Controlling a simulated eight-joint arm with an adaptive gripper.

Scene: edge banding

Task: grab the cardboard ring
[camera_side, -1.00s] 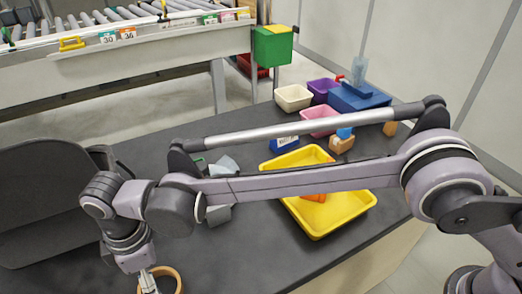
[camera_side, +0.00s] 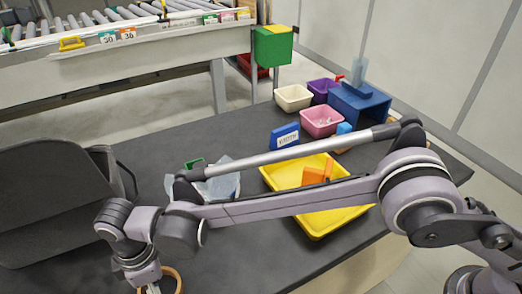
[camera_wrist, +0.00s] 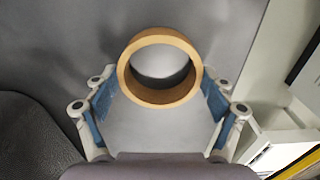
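The cardboard ring (camera_wrist: 160,97) is a tan, open hoop with a thick wall. In the wrist view it lies between the tips of my gripper (camera_wrist: 160,82), whose blue-padded fingers are spread wide, one on each side. The fingertips look very close to the ring's outer sides; whether they touch is unclear. In the side view the ring (camera_side: 179,278) shows at the bottom edge, partly cut off and partly hidden by my gripper (camera_side: 151,289), whose fingers are mostly out of frame.
A yellow tray (camera_side: 345,214) with orange pieces stands on the dark table (camera_side: 120,270). Behind it are a blue labelled block (camera_side: 285,136), a pink bin (camera_side: 321,122), and white (camera_side: 293,97) and purple bins. A dark chair-like shape (camera_side: 55,200) is at left.

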